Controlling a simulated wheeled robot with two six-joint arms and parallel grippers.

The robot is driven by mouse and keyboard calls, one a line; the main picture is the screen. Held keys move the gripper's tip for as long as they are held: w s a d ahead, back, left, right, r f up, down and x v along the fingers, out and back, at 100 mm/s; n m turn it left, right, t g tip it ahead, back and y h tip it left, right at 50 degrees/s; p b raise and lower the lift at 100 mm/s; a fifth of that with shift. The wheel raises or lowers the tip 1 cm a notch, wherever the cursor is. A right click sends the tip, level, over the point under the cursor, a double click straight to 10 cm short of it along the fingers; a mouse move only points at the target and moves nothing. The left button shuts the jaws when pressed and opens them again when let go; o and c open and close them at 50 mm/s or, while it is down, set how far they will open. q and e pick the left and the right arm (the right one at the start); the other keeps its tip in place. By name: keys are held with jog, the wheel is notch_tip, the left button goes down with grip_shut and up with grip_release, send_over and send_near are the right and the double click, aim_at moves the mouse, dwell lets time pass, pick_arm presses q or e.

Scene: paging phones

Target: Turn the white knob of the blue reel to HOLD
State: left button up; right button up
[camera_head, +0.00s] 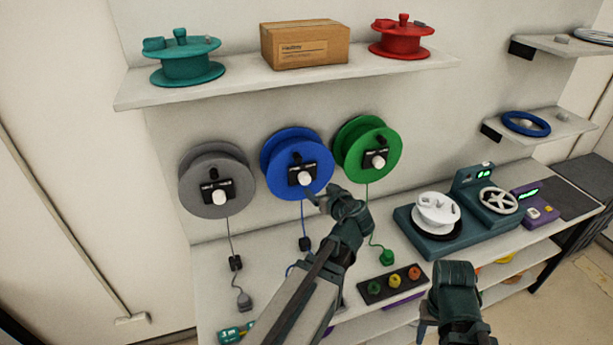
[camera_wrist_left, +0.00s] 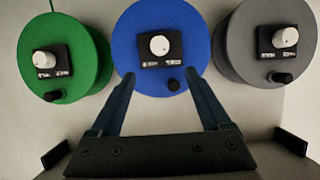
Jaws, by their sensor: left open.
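The blue reel (camera_head: 283,149) hangs on the wall between a grey and a green reel. Its white knob (camera_head: 305,178) sits on a black plate whose small lettering I cannot read. In the left wrist view the white knob (camera_wrist_left: 160,45) is centred ahead, on the blue reel (camera_wrist_left: 130,35). My left gripper (camera_head: 314,197) is in front of the reel's lower edge. The fingers of my left gripper (camera_wrist_left: 160,82) are spread and empty, one either side below the knob, apart from it. My right gripper (camera_head: 452,310) hangs low at front right, its fingertips unclear.
The grey reel (camera_head: 208,185) and green reel (camera_head: 354,140) carry similar white knobs close by. Cords hang below the reels. A teal machine with a white spool (camera_head: 436,210) stands on the counter to the right. A shelf (camera_head: 240,88) with reels and a box runs above.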

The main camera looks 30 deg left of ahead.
aim_at(306, 179)
pick_arm(q)
jog(key=b+x, duration=0.5)
jog(key=x, duration=0.7)
jog(key=shift+w+f, duration=0.15)
jog(key=shift+f, duration=0.1)
jog(key=shift+w+a+f, duration=0.2)
jog(key=shift+w+a, duration=0.15)
jog(key=shift+a, duration=0.25)
grip_shut()
